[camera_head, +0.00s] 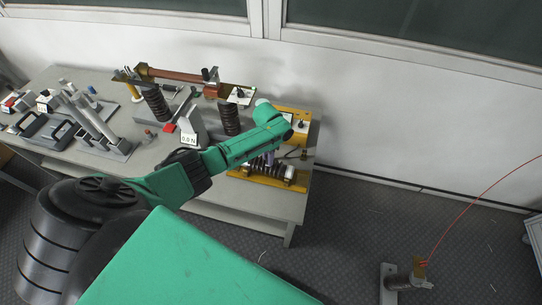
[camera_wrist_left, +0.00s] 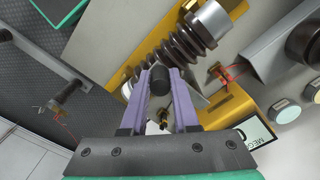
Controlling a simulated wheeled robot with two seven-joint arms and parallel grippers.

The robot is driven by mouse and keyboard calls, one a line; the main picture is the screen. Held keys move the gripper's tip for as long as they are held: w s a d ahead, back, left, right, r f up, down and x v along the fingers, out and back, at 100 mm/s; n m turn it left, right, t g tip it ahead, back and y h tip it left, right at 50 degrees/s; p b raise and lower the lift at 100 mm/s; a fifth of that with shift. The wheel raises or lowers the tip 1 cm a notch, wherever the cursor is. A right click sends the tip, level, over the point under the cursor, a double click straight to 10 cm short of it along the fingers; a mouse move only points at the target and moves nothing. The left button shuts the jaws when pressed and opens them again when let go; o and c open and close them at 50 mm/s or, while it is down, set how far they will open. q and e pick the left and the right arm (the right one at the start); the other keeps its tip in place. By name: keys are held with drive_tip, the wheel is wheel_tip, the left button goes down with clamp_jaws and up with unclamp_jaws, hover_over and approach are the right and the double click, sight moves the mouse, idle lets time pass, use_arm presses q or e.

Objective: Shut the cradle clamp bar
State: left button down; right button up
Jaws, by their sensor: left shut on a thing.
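The yellow cradle (camera_head: 247,178) stands at the right end of the bench, with a dark ribbed insulator (camera_head: 262,169) lying in it. In the left wrist view the ribbed insulator (camera_wrist_left: 178,50) with metal ends lies on the yellow cradle (camera_wrist_left: 148,25). My left gripper (camera_head: 268,158) is over the cradle, pointing down. In the wrist view its purple fingers (camera_wrist_left: 160,82) are shut on a black round knob (camera_wrist_left: 160,75) in front of the insulator. The rest of the clamp bar is hidden or cannot be made out. My right gripper is not in view.
A yellow meter box (camera_head: 294,114) stands behind the cradle; in the wrist view its box (camera_wrist_left: 232,105) is close beside the fingers. The bench's right edge is near.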

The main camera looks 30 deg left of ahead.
use_arm(q)
drive_tip(key=shift+a+m, duration=0.4)
drive_tip(key=shift+m, duration=0.1)
drive_tip(key=c, duration=0.7)
unclamp_jaws()
drive_tip(key=shift+s, duration=0.1)
drive_tip(key=shift+o, duration=0.2)
wheel_tip(320, 180, up, 15)
drive_tip(key=shift+f, duration=0.15)
